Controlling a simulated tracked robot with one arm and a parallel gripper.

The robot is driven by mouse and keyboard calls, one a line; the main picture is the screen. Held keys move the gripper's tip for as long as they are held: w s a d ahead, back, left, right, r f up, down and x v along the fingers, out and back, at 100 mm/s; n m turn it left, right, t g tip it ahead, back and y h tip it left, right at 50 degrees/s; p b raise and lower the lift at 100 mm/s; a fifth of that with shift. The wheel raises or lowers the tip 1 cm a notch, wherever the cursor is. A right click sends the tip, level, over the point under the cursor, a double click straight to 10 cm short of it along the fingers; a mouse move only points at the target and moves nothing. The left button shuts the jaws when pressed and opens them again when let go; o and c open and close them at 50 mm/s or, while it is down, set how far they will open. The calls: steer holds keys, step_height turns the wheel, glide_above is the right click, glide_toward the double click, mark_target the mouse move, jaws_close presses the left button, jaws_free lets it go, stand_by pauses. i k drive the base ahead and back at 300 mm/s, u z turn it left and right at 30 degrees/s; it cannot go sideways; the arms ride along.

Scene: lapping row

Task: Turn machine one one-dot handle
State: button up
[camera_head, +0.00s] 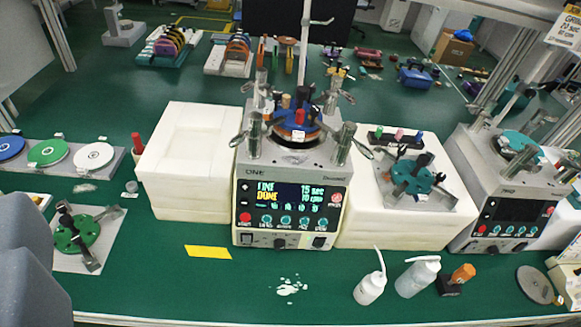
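Machine one (246,190) stands at the centre, a white box marked "ONE". Its lit display (289,197) reads "DONE", "15 sec" and "10 rpm". On its top is a dark round plate with blue and red parts (300,119). Metal clamp posts with lever handles stand around it: a front left handle (240,139), a front right handle (357,148), and others at the back left (258,88) and back right (341,97). Dot marks on the handles are too small to tell, so I cannot say which has one dot. My gripper's fingers do not show.
A white block (188,150) stands left of machine one. Another block (400,228) on the right bears a teal fixture (412,175). A second machine (505,195) stands farther right.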

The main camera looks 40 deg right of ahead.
mark_target(255, 125)
steer(key=z, duration=2.25)
steer(key=k, duration=0.95)
steer(key=u, duration=1.65)
steer(key=i, duration=1)
